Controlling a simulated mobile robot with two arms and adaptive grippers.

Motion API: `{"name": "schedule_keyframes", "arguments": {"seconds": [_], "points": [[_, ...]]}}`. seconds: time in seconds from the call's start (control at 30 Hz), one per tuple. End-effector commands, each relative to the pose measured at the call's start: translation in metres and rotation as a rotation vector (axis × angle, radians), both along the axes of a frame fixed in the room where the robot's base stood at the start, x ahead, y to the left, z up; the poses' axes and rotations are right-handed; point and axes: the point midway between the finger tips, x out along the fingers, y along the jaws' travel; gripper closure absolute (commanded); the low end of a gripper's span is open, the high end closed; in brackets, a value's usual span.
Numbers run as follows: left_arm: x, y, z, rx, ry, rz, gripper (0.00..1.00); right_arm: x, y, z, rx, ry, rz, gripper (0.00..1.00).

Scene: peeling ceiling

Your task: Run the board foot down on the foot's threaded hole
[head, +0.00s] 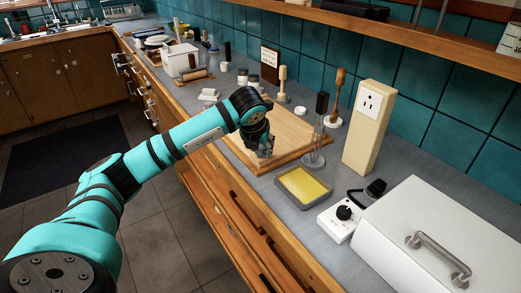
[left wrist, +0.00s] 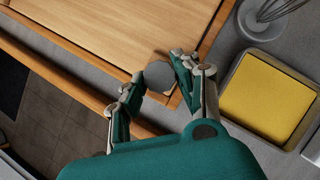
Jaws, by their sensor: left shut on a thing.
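The wooden board (head: 290,135) lies flat on the grey counter, and its near corner also shows in the left wrist view (left wrist: 120,30). My left gripper (head: 263,148) is over that near corner. In the left wrist view its two fingers (left wrist: 157,78) are shut on a grey round board foot (left wrist: 160,75), one finger on each side. The foot is at the board's corner, seen from above. Whether it touches the board cannot be told. The threaded hole is not visible. My right gripper is not in view.
A grey tray with a yellow pad (head: 303,187) is close to the board's right side. A whisk in a stand (head: 316,145) and a beige outlet post (head: 368,125) stand behind it. A white dial box (head: 340,218) is further right. The counter's front edge (left wrist: 75,55) runs close beside the corner.

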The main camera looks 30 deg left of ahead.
Motion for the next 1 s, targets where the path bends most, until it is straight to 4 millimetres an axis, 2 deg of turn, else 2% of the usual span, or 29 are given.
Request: {"name": "schedule_keyframes", "arguments": {"seconds": [0.03, 0.2, 0.57, 0.8, 1.0], "points": [[0.0002, 0.0054, -0.0036, 0.005, -0.007, -0.062, 1.00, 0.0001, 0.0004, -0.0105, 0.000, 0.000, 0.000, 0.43], [0.0001, 0.0052, -0.0010, 0.003, -0.003, -0.226, 1.00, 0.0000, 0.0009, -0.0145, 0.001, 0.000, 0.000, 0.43], [0.0004, 0.0052, -0.0001, 0.003, -0.002, -0.272, 1.00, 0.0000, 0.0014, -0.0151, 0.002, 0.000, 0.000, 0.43], [0.0008, 0.0081, -0.0002, 0.001, -0.002, -0.551, 1.00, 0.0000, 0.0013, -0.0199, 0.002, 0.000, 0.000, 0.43], [0.0009, 0.0076, 0.0002, 0.003, -0.002, -0.665, 1.00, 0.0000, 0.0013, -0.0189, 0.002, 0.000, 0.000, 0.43]]}}
